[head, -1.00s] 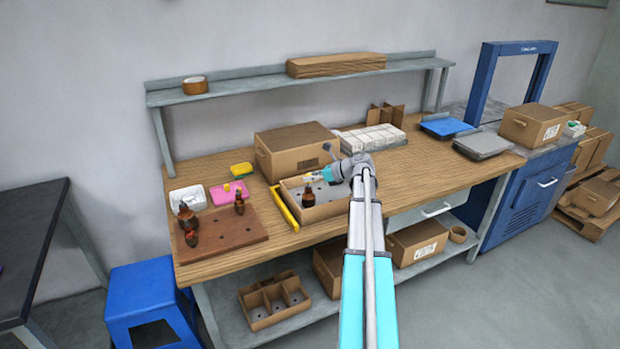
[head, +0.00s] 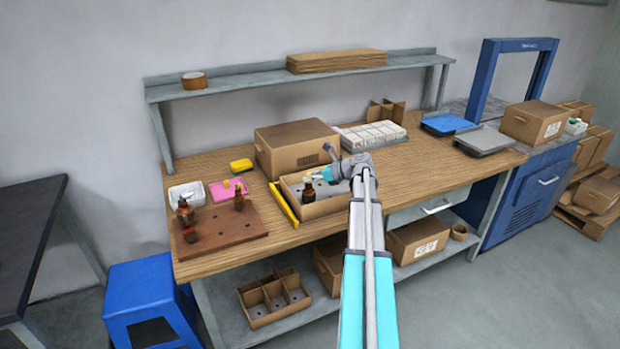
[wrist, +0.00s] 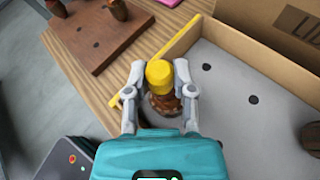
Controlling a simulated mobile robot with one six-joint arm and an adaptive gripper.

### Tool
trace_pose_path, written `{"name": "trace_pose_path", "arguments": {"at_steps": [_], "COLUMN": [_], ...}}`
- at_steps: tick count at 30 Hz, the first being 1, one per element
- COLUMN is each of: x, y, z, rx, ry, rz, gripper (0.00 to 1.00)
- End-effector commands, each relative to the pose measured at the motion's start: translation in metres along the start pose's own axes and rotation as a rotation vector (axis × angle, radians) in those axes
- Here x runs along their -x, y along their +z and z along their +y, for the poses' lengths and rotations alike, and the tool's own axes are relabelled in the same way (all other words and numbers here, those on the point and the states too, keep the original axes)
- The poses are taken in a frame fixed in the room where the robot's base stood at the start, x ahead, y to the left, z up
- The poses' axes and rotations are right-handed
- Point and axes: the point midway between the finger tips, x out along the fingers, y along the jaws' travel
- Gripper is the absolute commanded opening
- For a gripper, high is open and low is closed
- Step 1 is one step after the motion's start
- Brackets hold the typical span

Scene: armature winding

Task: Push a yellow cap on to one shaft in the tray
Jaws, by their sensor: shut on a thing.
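My gripper (wrist: 160,88) is shut on a yellow cap (wrist: 159,72). It is over the open cardboard tray (head: 318,211), near the tray's left side. A copper-brown shaft piece (head: 308,196) stands upright in the tray directly below the cap; it also shows in the wrist view (wrist: 165,104), partly hidden by the cap and fingers. The cap lines up with the shaft's top. I cannot tell how far it is seated. Part of another brown piece (wrist: 312,136) shows at the right edge of the wrist view.
A yellow bar (head: 285,205) lies along the tray's left wall. Left of it, a brown wooden block (head: 225,228) holds several brown pieces. A pink mat (head: 217,192), a white bin (head: 180,191) and a yellow sponge (head: 241,165) lie behind. A closed box (head: 290,157) stands behind the tray.

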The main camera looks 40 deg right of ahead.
Motion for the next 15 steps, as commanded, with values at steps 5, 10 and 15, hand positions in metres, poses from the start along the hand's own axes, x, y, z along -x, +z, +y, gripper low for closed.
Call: {"name": "trace_pose_path", "arguments": {"at_steps": [5,10,15], "x": [0.0002,0.0003,0.0004], "y": [0.0001,0.0001,0.0], "z": [-0.0001,-0.0001,-0.0002], "rx": [0.0,0.0,0.0], "ry": [0.0,0.0,-0.001], "rz": [0.0,0.0,0.0], "gripper": [0.17,0.61,0.73]}}
